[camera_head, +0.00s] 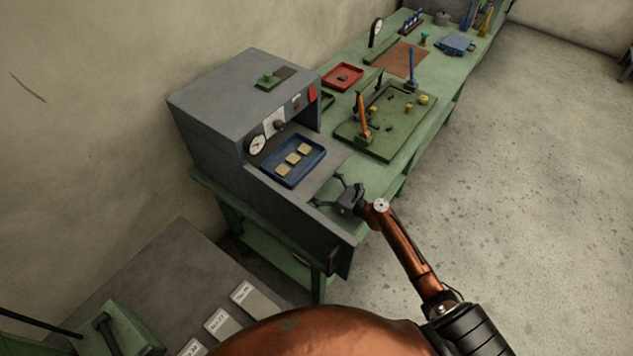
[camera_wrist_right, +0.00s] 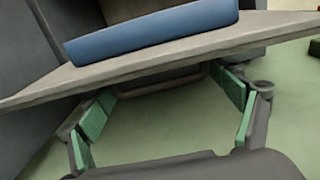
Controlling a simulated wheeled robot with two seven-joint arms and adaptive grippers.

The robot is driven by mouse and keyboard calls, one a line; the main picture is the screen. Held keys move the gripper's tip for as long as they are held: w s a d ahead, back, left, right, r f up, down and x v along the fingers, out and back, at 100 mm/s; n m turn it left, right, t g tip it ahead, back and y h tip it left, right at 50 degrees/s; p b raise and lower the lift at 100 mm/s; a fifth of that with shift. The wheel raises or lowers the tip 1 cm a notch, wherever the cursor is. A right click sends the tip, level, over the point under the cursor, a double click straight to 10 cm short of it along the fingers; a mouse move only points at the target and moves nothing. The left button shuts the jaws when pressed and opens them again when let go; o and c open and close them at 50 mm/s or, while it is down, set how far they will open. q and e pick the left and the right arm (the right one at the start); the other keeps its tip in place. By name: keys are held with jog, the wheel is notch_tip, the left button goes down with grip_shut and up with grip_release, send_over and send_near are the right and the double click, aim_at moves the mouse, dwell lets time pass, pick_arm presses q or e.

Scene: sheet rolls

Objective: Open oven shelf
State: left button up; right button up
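The grey oven (camera_head: 235,100) stands at the near end of the green bench. Its grey shelf (camera_head: 325,158) sticks out of the front opening and bears a blue tray (camera_head: 266,166) with three tan blocks (camera_head: 291,159). My right gripper (camera_head: 328,192) is open at the shelf's outer right side. In the right wrist view the shelf's edge (camera_wrist_right: 175,55) and the blue tray (camera_wrist_right: 150,32) lie above the spread green finger pads. A thin bar-like handle (camera_wrist_right: 160,88) shows between the pads under the shelf; contact is not clear. My left gripper is not in view.
A green board with upright tools (camera_head: 385,140) and a red tray (camera_head: 342,76) stand farther along the bench. A dark side panel (camera_head: 345,258) is below the shelf. A lower table with white labelled cards (camera_head: 218,322) is at bottom left.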

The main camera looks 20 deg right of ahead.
jog(key=shift+o, duration=0.9)
jog(key=v, duration=1.2)
jog(key=shift+f, duration=0.1)
